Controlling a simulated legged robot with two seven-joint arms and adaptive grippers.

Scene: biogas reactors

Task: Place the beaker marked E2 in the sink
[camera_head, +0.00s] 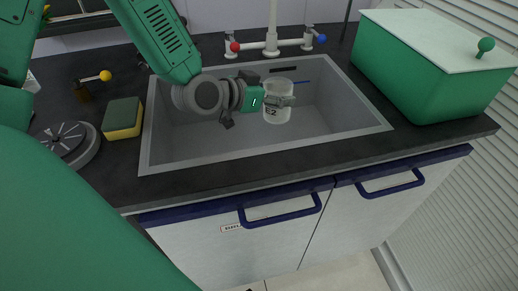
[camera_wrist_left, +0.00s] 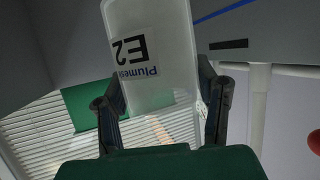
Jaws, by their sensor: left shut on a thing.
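The beaker marked E2 (camera_head: 277,106) is a clear-white cup with a dark E2 label, in the head view over the sink basin. It also shows large in the left wrist view (camera_wrist_left: 155,60), its label rotated. My left gripper (camera_head: 280,97) comes in from the left and is shut on the beaker, with one finger on each side of it. The sink (camera_head: 330,122) is a grey rectangular basin set in the dark counter. The beaker looks within the basin's outline; whether its base touches the floor cannot be told. My right gripper is not in view.
A faucet (camera_head: 272,38) with red and blue knobs stands behind the sink. A green box with a white lid (camera_head: 430,70) stands right of it. A yellow-green sponge (camera_head: 122,118) and a round grey device (camera_head: 68,143) lie to the left. Cabinet handles (camera_head: 280,212) project below the counter's front edge.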

